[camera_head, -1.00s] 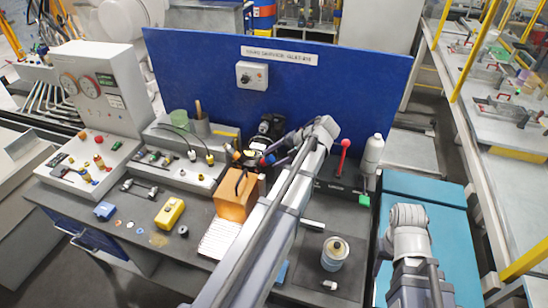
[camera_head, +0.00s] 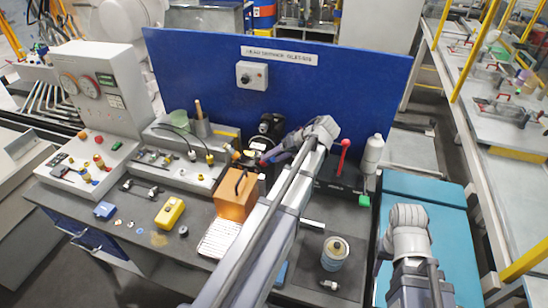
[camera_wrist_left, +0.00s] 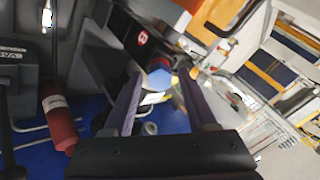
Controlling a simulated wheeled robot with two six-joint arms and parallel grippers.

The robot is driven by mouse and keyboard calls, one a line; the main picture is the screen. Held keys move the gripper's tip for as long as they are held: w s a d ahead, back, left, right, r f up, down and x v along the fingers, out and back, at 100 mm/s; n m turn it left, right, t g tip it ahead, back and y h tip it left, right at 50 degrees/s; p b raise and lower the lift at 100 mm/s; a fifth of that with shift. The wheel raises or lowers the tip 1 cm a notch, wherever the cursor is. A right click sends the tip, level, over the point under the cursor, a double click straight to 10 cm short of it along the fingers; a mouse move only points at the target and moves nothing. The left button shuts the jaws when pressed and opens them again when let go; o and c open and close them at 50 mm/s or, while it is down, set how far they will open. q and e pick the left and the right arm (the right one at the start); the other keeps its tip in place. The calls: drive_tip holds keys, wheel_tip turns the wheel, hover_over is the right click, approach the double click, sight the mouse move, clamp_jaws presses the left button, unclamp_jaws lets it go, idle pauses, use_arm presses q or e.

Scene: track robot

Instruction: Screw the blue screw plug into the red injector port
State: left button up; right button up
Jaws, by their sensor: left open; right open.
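My left gripper (camera_head: 263,158) is at the dark fixture behind the orange-brown box. In the left wrist view, its two purple fingers (camera_wrist_left: 160,76) are open. A blue faceted piece that looks like the blue screw plug (camera_wrist_left: 158,73) shows between the fingertips, close to a black body with a red badge (camera_wrist_left: 143,38). I cannot tell whether the fingers touch it or whether it is seated.
The orange-brown box (camera_head: 236,195) with a black handle stands close in front of the left gripper. A red-knobbed lever (camera_head: 343,152) and a white bottle (camera_head: 372,153) stand to the right. A yellow case (camera_head: 169,213), blue block (camera_head: 105,210) and can (camera_head: 334,253) are on the bench.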

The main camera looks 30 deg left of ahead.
use_arm(q)
drive_tip(key=n, duration=0.5)
drive_tip(key=shift+n, duration=0.3)
drive_tip(key=n, duration=0.5)
clamp_jaws()
idle(0.4)
idle(0.3)
drive_tip(key=m, duration=0.6)
drive_tip(key=shift+m, duration=0.3)
drive_tip(key=m, duration=0.5)
drive_tip(key=shift+m, duration=0.3)
